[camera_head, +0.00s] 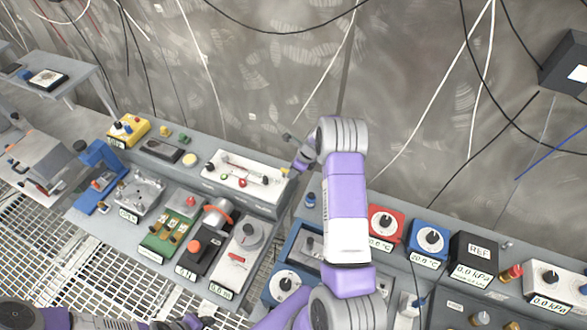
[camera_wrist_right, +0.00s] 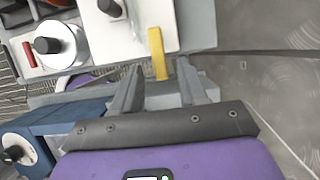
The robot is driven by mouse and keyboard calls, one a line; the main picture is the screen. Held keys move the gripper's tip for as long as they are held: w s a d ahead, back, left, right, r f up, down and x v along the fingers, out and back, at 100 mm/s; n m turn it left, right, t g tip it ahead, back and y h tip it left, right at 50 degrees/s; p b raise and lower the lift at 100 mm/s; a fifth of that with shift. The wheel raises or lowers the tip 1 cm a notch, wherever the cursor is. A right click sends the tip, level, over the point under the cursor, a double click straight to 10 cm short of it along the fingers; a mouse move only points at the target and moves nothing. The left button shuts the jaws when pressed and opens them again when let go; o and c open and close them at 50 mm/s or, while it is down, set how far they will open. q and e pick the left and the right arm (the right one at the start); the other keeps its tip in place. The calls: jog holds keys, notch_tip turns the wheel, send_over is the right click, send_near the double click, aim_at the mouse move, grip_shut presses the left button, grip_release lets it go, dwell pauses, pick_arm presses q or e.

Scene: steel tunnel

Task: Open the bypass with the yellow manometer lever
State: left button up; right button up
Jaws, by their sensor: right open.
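The yellow lever (camera_wrist_right: 158,53) shows in the right wrist view, standing at the edge of a white panel (camera_wrist_right: 95,48). My right gripper (camera_wrist_right: 158,84) is open, with the lever's lower end at the gap between its two fingers; I cannot tell whether they touch it. In the head view my right gripper (camera_head: 303,158) is by the right end of a white box (camera_head: 225,179) with small red knobs, and I cannot make out the lever there. Part of my left gripper (camera_head: 200,321) shows at the bottom edge, its jaws unclear.
Gauges with red (camera_head: 386,225) and blue (camera_head: 429,239) housings and a black REF box (camera_head: 473,257) stand right of my right arm. Several devices crowd the left bench, including a green block (camera_head: 166,240) and a yellow box (camera_head: 128,132). Cables hang along the wall behind.

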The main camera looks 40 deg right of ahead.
jog(key=shift+w+a+f, duration=0.1)
jog(key=shift+w+f, duration=0.05)
jog(key=shift+f, duration=0.15)
grip_shut()
